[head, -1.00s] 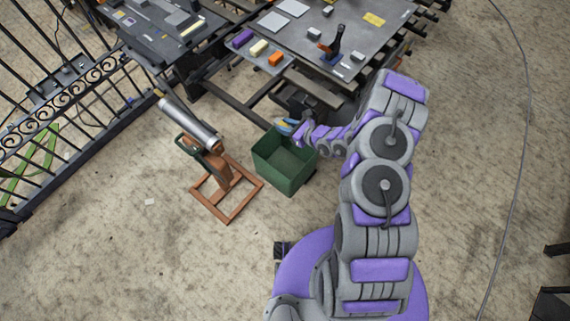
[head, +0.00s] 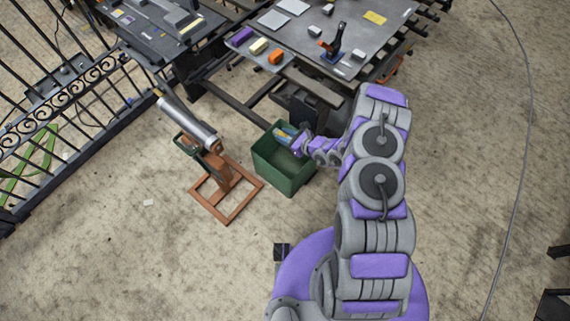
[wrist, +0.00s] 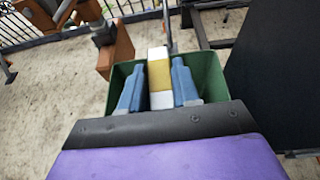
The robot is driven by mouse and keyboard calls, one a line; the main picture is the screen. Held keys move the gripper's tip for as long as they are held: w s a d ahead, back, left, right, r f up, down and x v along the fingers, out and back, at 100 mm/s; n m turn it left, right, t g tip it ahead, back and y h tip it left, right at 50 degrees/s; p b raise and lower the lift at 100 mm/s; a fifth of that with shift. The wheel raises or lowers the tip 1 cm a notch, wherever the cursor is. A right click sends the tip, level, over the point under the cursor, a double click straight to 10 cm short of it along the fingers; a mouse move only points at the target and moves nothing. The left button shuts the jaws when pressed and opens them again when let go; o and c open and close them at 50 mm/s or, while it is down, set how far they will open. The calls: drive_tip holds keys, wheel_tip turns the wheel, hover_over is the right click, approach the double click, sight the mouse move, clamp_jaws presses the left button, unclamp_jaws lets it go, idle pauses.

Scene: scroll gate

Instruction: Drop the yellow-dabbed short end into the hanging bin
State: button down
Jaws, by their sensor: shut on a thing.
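In the wrist view, my gripper (wrist: 159,88) has its two blue fingers shut on the short end (wrist: 159,76), a pale block with a yellow band across it. The block and fingers are over the mouth of the green hanging bin (wrist: 207,80); I cannot tell how deep they reach. In the head view, my gripper (head: 287,136) is at the back right of the green bin (head: 283,180), at its rim. The block is too small there to make out clearly.
A metal cylinder on an orange-brown stand (head: 228,184) is left of the bin. The grey worktable (head: 345,25) is behind, with a side shelf holding purple, cream and orange blocks (head: 275,57). An iron gate (head: 70,90) is at the left. Open floor lies in front.

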drive_tip(key=shift+r, duration=0.1)
drive_tip(key=c, duration=0.7)
unclamp_jaws()
drive_tip(key=shift+c, duration=0.2)
drive_tip(key=p+v, duration=0.3)
drive_tip(key=v, duration=1.4)
drive_tip(key=shift+d+p, duration=0.3)
drive_tip(key=shift+p, duration=0.05)
drive_tip(key=shift+s, duration=0.1)
